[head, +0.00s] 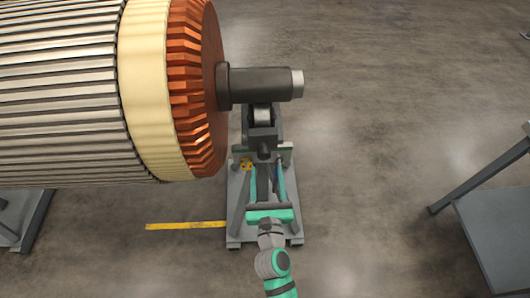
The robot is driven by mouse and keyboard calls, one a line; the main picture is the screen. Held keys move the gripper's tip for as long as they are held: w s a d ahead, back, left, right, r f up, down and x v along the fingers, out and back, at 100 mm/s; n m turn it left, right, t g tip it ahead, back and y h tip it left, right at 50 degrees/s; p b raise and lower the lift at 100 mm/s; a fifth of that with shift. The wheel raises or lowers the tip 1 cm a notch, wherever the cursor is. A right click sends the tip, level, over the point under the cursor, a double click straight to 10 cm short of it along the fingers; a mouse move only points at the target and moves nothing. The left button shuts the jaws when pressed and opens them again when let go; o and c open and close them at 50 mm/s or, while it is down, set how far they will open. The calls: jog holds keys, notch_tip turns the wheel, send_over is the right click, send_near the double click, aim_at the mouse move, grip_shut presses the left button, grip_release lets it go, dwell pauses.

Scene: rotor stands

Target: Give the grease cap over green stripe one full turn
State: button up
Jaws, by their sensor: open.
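My gripper (267,176) is in the lower middle of the head view. Its two fingers are spread and point up the picture over the rotor stand (236,228), with nothing seen held between them. A small yellow part (246,164) sits on the stand just left of the left fingertip; I cannot tell whether it is a grease cap. A bit of blue (281,176) shows by the right finger. I cannot make out a green stripe or a cap over one; my gripper and the stand's upper parts hide some of that area.
A large rotor (60,95) with copper end windings (192,90) fills the upper left. Its shaft (262,84) rests over the stand's roller (262,115). A yellow floor strip (185,226) lies left of the stand. A grey table (500,220) stands at right, with open floor between.

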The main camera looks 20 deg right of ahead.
aim_at(265, 157)
jog(key=x, duration=0.8)
jog(key=shift+w+a, duration=0.15)
jog(key=shift+w, duration=0.05)
jog(key=c, duration=1)
